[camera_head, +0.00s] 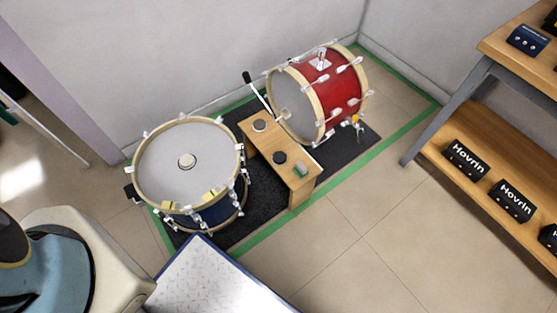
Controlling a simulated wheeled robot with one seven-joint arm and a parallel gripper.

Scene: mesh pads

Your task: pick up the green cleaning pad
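A small green pad (300,170) lies on the right end of a low wooden bench (262,140). It is small in this view, so its mesh texture cannot be made out. Beside it on the bench are a dark round thing (280,158) and, farther left, a pale-topped round thing (259,125). My gripper is not in view.
A blue drum (188,160) stands left of the bench and a red drum (341,88) behind it, on a dark mat (262,200). A white blue-edged panel (215,280) is in front. Wooden shelving (440,135) with black Hovrin boxes (466,158) stands right. Tiled floor between is clear.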

